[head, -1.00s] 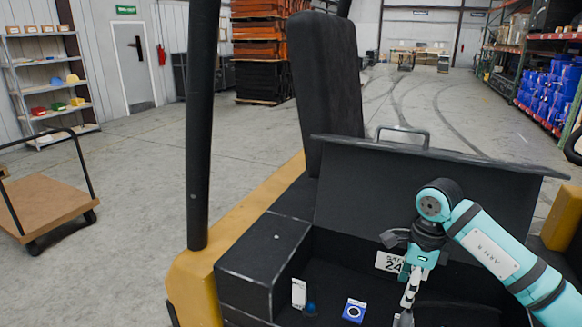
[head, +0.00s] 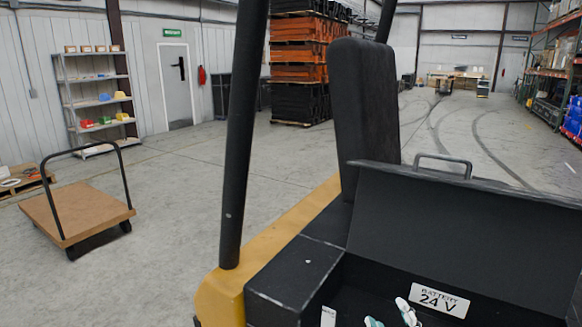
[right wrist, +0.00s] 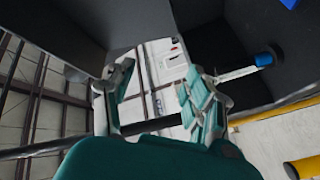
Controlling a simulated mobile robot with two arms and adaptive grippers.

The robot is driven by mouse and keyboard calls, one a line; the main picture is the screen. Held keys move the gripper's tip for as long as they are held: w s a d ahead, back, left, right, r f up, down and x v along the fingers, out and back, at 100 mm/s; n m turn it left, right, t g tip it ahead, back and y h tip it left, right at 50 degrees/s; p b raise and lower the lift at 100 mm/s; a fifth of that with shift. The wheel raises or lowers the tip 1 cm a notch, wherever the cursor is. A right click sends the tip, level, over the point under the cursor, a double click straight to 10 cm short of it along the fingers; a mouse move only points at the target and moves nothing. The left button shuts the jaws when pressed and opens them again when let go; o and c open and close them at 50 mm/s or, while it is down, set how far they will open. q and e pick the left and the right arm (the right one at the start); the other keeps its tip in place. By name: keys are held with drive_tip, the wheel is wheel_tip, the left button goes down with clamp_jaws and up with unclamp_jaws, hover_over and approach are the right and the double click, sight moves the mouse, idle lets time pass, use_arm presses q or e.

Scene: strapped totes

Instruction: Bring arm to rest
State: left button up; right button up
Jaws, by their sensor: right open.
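My right gripper (head: 390,314) shows only at the bottom edge of the head view, as teal and white finger parts in front of the black battery box. In the right wrist view its fingers (right wrist: 159,68) stand apart, with no object visible between them. The rest of the right arm is outside the head view. My left gripper is in neither view. The battery box has a raised black lid (head: 455,240) with a handle, and a white "BATTERY 24 V" label (head: 440,299). A small white item (head: 328,317) is cut off by the bottom edge.
A yellow and black vehicle body (head: 222,296) with a dark post (head: 243,140) and a black seat back (head: 364,110) stands close in front. A blue cylindrical part (right wrist: 268,58) is near the fingers in the wrist view. A cart (head: 85,212) stands on open floor at left.

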drive_tip(key=s+d+f+m+g+h, duration=0.1)
drive_tip(key=s+d+f+m+g, duration=0.15)
drive_tip(key=s+f+g, duration=0.35)
drive_tip(key=s+d+f+m+g+h, duration=0.1)
drive_tip(key=s+f+m+g, duration=0.1)
drive_tip(key=s+f+m, duration=0.45)
drive_tip(key=s+a+f+g+y, duration=0.1)
drive_tip(key=s+a+f+g, duration=0.1)
drive_tip(key=s+f+g, duration=0.75)
drive_tip(key=s+f+t+b, duration=0.1)
drive_tip(key=s+f+b, duration=0.15)
drive_tip(key=f, duration=1.25)
drive_tip(key=s+f+t+b, duration=0.1)
drive_tip(key=s+f, duration=0.2)
drive_tip(key=f, duration=1.2)
drive_tip(key=s+d+f+g+b, duration=0.1)
drive_tip(key=s+d+f+b, duration=0.1)
drive_tip(key=s+f, duration=1.4)
drive_tip(key=shift+d+f+n+g, duration=0.35)
drive_tip(key=shift+d+f, duration=0.15)
drive_tip(key=shift+d, duration=0.1)
